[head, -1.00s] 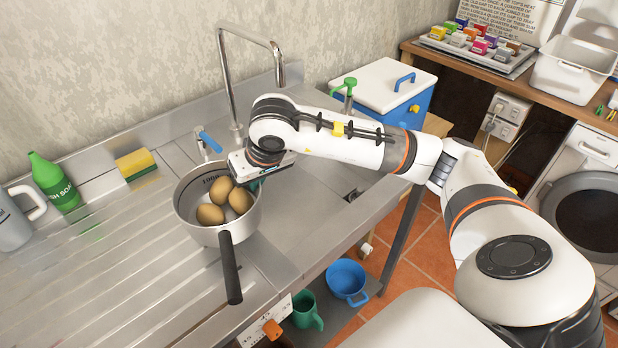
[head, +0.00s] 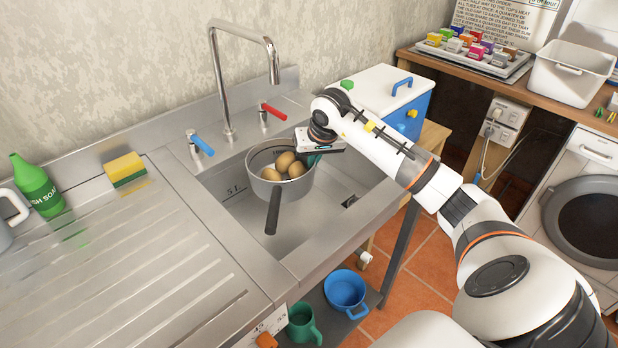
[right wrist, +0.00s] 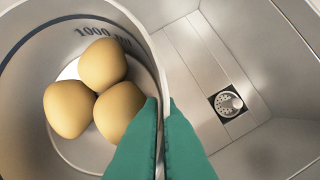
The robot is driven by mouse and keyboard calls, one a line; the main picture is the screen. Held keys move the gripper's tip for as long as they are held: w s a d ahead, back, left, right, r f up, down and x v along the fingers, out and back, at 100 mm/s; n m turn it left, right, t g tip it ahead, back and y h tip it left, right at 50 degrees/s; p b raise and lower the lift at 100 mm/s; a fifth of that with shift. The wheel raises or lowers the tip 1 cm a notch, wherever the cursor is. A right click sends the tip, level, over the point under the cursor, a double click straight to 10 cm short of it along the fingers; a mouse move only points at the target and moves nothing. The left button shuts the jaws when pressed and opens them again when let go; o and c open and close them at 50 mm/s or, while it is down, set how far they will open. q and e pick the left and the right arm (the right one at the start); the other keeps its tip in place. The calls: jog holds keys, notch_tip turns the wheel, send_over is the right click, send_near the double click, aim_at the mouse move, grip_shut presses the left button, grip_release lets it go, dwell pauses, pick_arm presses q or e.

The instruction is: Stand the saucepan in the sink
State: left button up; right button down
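The saucepan (head: 266,188) is a grey metal pan with a dark handle pointing towards me, and it holds three brown eggs or potatoes (head: 285,162). It is upright over the sink (head: 322,208) in the head view; I cannot tell whether it touches the sink floor. My right gripper (head: 312,160) is at the pan's right rim. In the right wrist view its green fingertips (right wrist: 160,125) are shut on the pan wall (right wrist: 135,30), with the sink floor and drain (right wrist: 228,103) to the right. My left gripper is not in view.
The tap (head: 228,80) arches behind the sink, with a blue-levered valve (head: 201,146) and a red-levered valve (head: 272,111). The ribbed drainboard (head: 130,250) at left is mostly clear. A sponge (head: 125,169) and green soap bottle (head: 36,186) stand at its back. A blue cool box (head: 407,118) stands right.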

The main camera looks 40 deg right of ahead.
jog(key=shift+f+b, duration=0.3)
jog(key=shift+f, duration=2.25)
jog(key=c, duration=1.6)
grip_release()
jog(key=shift+c, duration=0.2)
jog(key=shift+r+p, duration=0.7)
jog(key=shift+p, duration=0.15)
jog(key=b+v, duration=0.1)
jog(key=v, duration=1)
jog(key=shift+s+r+b, duration=0.2)
jog(key=shift+s+b, duration=0.1)
jog(key=shift+b, duration=0.05)
jog(key=shift+a, duration=0.1)
